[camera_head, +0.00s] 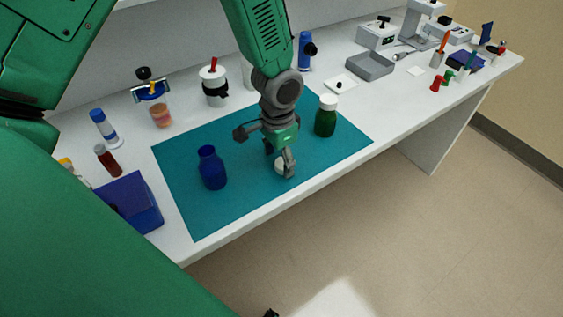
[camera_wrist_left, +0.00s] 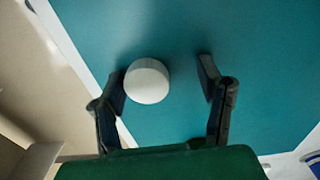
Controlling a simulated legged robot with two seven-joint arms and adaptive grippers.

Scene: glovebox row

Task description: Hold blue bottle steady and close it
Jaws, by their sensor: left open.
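The blue bottle (camera_head: 212,170) stands upright on the teal mat (camera_head: 195,215), its neck bare with no cap on it. A round white cap (camera_head: 280,167) lies on the mat to the right of the bottle. My left gripper (camera_head: 266,149) is open over the cap, one finger partly covering it in the head view. In the left wrist view the cap (camera_wrist_left: 147,81) sits between the open fingers (camera_wrist_left: 163,82), closer to the left one; I cannot tell whether that finger touches it. My right gripper does not show.
A green bottle with a white lid (camera_head: 325,118) stands on the mat to the right of my left gripper. A blue box (camera_head: 130,203), a small brown vial (camera_head: 108,160) and several containers line the left and back of the white bench. The front mat strip is clear.

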